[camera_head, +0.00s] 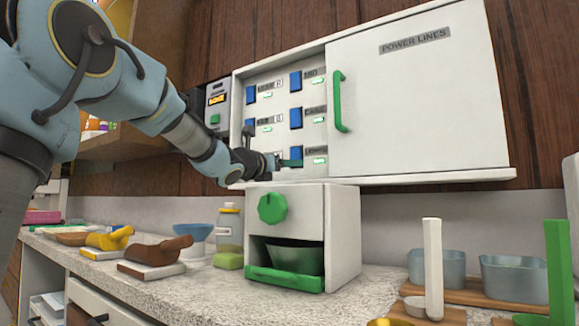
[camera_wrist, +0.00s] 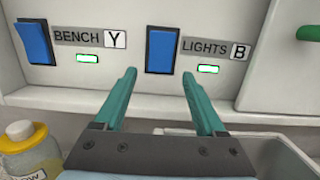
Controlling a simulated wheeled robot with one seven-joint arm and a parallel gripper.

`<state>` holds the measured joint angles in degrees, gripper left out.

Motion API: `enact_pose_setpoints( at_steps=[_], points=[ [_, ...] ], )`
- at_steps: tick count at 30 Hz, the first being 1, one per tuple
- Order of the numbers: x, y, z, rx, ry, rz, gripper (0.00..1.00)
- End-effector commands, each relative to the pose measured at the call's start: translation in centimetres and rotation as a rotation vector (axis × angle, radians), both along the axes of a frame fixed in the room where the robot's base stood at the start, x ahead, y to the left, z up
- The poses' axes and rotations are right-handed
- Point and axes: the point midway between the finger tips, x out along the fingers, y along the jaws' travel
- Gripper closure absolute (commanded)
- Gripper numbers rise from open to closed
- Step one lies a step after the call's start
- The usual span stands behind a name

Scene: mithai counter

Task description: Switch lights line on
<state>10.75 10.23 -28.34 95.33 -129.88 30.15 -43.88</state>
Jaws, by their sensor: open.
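The blue LIGHTS switch (camera_wrist: 160,50) is on the power panel in the wrist view, left of its label "LIGHTS B" (camera_wrist: 213,48). A small green-white indicator (camera_wrist: 208,69) glows below that label. In the head view the switch (camera_head: 296,152) is at the panel's lower right, partly behind my gripper. My gripper (camera_wrist: 158,76) is open and empty, its teal fingertips apart just below the switch, one to each side in the picture. In the head view my gripper (camera_head: 291,162) is close to the panel; I cannot tell whether it touches.
The blue BENCH switch (camera_wrist: 34,43) is left of the LIGHTS switch. A white sliding door (camera_head: 420,105) with a green handle (camera_head: 340,102) covers the panel's right side. A white dispenser box (camera_head: 335,225) stands below. A bottle (camera_head: 229,235) and bowls stand on the counter.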

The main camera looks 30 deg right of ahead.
Motion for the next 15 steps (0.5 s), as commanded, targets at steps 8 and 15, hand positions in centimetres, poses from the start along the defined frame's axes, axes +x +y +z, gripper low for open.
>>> enact_pose_setpoints(
  at_steps=[8,15],
  points=[
    [-2.7,4.9,-0.8,0.002,-0.003,0.003,0.28],
    [-3.9,7.1,-1.1,0.001,0.0,0.001,0.28]
  ],
)
